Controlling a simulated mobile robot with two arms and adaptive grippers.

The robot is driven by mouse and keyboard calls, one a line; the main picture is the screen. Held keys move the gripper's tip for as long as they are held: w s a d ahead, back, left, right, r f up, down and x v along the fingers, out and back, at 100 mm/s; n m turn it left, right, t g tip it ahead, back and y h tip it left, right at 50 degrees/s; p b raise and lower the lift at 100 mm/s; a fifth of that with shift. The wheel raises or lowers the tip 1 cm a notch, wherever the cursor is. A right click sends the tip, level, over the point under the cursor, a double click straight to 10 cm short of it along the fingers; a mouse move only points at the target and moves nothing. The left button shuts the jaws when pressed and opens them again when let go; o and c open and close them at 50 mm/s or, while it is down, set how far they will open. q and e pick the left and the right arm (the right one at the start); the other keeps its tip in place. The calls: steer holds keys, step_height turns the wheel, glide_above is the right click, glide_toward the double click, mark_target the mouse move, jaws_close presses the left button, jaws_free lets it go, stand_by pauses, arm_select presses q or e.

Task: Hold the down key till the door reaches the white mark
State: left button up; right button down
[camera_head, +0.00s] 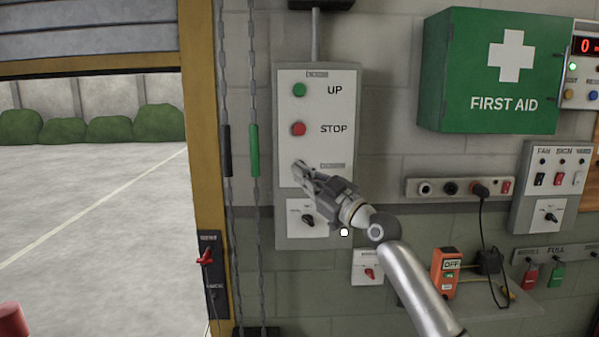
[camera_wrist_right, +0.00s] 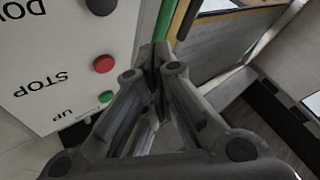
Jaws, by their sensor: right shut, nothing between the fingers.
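The grey control panel (camera_head: 342,160) hangs on the wall with a green UP key (camera_head: 299,90) and a red STOP key (camera_head: 298,129). My right gripper (camera_head: 302,171) is shut and empty in front of the panel, below STOP, and hides the down key in the head view. In the wrist view its fingertips (camera_wrist_right: 161,60) lie beside the panel's face. A dark round key (camera_wrist_right: 101,5) beside the partly cut "DO" lettering shows there at the top edge. I cannot tell any contact. The grey door (camera_head: 90,35) is raised, its lower edge above the opening. I cannot make out a white mark.
Chains with a black grip (camera_head: 227,150) and a green grip (camera_head: 254,150) hang left of the panel, beside the yellow door post (camera_head: 203,130). A green first aid box (camera_head: 488,75), a socket strip (camera_head: 455,188) and a switch box (camera_head: 555,185) are on the right.

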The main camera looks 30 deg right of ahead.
steer(key=w+d+b, duration=0.3)
steer(key=w+b, duration=0.1)
steer(key=w, duration=0.1)
steer(key=shift+w+d, duration=0.15)
steer(key=shift+f, duration=0.1)
stand_by(1.4)
steer(key=shift+w+d+b, duration=0.15)
steer(key=shift+w+b, duration=0.2)
steer(key=shift+b, duration=0.35)
steer(key=shift+w+d+b, duration=0.25)
steer(key=shift+w+b, duration=0.05)
steer(key=shift+b, duration=0.1)
stand_by(1.6)
